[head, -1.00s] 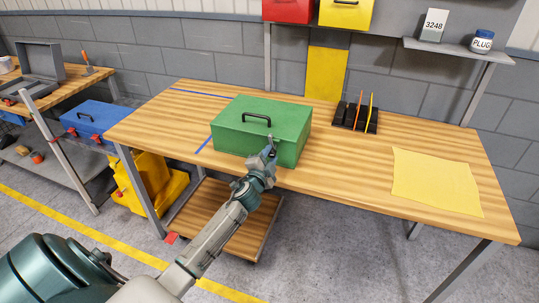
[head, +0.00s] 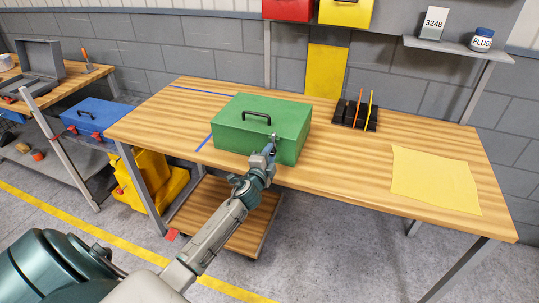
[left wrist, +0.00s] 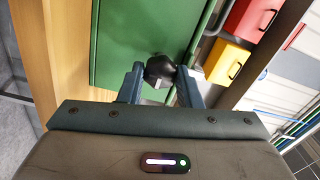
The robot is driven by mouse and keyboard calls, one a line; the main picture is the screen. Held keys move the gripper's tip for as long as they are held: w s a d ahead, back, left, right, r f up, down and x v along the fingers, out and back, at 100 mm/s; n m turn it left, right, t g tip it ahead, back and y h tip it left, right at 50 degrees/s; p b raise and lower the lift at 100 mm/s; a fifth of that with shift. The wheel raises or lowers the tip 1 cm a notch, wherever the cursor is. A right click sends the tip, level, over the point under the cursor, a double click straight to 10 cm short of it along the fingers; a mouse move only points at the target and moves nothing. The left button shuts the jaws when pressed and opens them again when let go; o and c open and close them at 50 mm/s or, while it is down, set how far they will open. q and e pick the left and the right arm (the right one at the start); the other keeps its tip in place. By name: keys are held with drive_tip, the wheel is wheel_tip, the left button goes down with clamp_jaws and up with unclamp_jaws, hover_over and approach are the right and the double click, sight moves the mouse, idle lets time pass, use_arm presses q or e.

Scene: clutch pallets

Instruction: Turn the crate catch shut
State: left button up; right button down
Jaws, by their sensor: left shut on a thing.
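The green crate (head: 258,125) stands on the wooden workbench with its lid down and a black handle (head: 257,116) on top. My left gripper (head: 272,144) is at the crate's front face, towards its right end. In the left wrist view my left gripper (left wrist: 160,82) is shut on a dark rounded knob, the catch (left wrist: 160,69), against the green crate front (left wrist: 125,40). The fingers hide part of the catch, so I cannot tell how far it is turned. My right gripper is not in view.
The workbench (head: 340,160) is clear to the right of the crate, up to a yellow cloth (head: 435,180). A black rack (head: 356,115) with upright coloured pieces stands behind. A shelf (head: 460,50) holds a jar and a 3248 box.

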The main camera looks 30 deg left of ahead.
use_arm(q)
drive_tip(key=o, duration=1)
drive_tip(key=shift+s+d+f, duration=0.15)
drive_tip(key=shift+s, duration=0.4)
drive_tip(key=shift+b+v, duration=1.45)
drive_tip(key=shift+v, duration=3.45)
drive_tip(key=shift+w, duration=0.1)
